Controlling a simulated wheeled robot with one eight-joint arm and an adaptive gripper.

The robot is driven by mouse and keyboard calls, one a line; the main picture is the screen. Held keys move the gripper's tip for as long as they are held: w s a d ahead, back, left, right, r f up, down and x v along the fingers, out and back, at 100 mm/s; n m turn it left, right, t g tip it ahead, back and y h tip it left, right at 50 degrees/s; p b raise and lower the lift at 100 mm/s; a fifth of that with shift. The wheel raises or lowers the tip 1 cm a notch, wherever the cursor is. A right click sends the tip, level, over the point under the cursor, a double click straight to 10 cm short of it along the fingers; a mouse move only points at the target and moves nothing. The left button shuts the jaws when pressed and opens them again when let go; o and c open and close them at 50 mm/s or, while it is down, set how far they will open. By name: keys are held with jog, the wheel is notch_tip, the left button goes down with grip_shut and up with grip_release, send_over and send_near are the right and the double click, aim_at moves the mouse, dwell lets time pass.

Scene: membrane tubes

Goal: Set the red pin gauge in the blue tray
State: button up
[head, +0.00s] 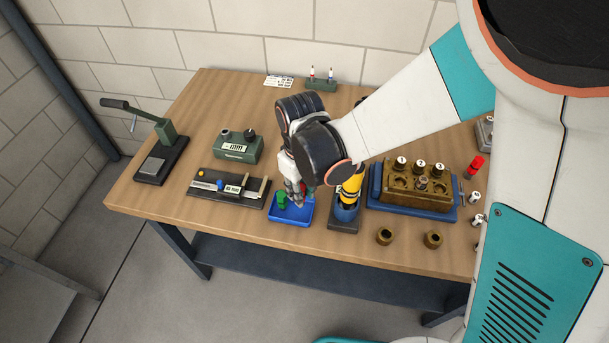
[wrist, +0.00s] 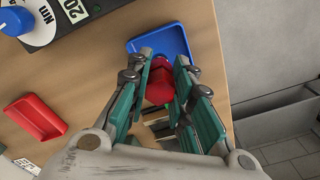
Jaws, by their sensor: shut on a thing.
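The red pin gauge (wrist: 159,88) sits between the fingers of my gripper (wrist: 162,88) in the wrist view, and the gripper is shut on it. The blue tray (wrist: 172,35) lies just beyond the fingertips there, with its visible floor bare. In the head view my gripper (head: 298,192) hangs over the blue tray (head: 290,218) near the table's front edge, hiding part of it. A bright green patch shows at the tray's left side; I cannot tell what it belongs to. I cannot tell if the gauge touches the tray.
A red tray (wrist: 38,117) and a device with a blue knob (wrist: 14,20) show in the wrist view. A black fixture (head: 228,188) lies left of the blue tray.

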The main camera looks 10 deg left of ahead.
jog(key=shift+f+b, duration=1.35)
jog(key=shift+f, duration=0.8)
jog(key=shift+f, duration=0.1)
jog(key=o, duration=0.9)
notch_tip(320, 180, up, 12)
jog(key=p, duration=0.3)
jog(key=shift+s, duration=0.15)
